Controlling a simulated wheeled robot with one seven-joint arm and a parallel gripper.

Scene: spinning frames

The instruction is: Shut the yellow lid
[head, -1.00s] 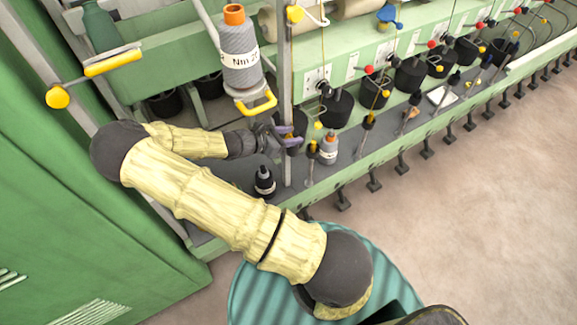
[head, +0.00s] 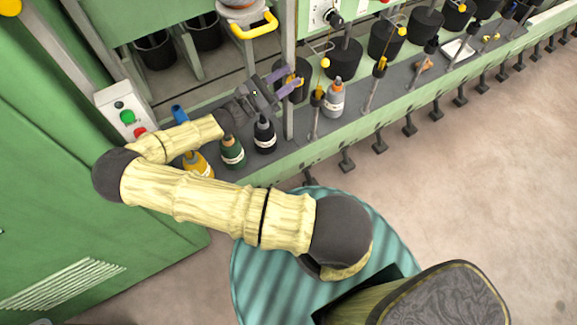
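I cannot make out a clear yellow lid.
A green bottle (head: 232,152), a black bottle (head: 264,135) and a grey bottle (head: 333,97) stand on the machine's ledge. A control box (head: 122,112) with green and red buttons is at left. Several black cans line the machine. The floor (head: 470,180) at right is clear.

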